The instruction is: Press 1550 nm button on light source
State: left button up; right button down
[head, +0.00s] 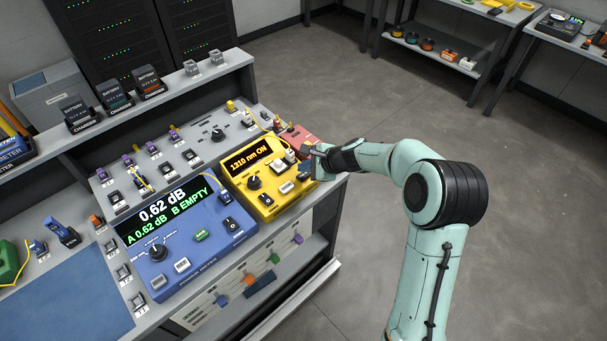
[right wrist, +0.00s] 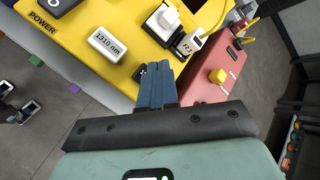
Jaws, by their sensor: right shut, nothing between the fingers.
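The yellow light source (head: 235,172) stands on the bench, and its display (head: 248,161) reads "1310 nm ON". It also shows in the right wrist view (right wrist: 85,20), with a white button labelled "1310 nm" (right wrist: 108,44). My right gripper (head: 306,168) is shut and empty at the light source's right front corner. In the right wrist view its blue fingertips (right wrist: 155,72) cover a small dark-marked spot beside the 1310 nm button. No 1550 nm label is readable; that part is hidden by the fingers. I cannot tell whether the fingertips touch the panel. My left gripper is out of view.
A blue power meter (head: 207,234) reading 0.62 dB stands left of the light source. A red device (head: 297,136) stands close on its far right side. Floor lies open to the right.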

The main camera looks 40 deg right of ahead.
aim_at(306, 177)
dwell(0.8)
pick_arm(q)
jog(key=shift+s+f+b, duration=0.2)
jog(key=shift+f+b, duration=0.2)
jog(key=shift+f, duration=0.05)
pick_arm(e)
jog(key=shift+f, duration=0.45)
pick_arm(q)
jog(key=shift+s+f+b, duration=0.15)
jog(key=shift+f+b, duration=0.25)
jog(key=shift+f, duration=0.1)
pick_arm(e)
jog(key=shift+f, duration=0.45)
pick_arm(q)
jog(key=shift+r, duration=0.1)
pick_arm(e)
jog(key=shift+r, duration=0.1)
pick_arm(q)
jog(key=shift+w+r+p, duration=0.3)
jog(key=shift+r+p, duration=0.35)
pick_arm(e)
jog(key=shift+r, duration=0.75)
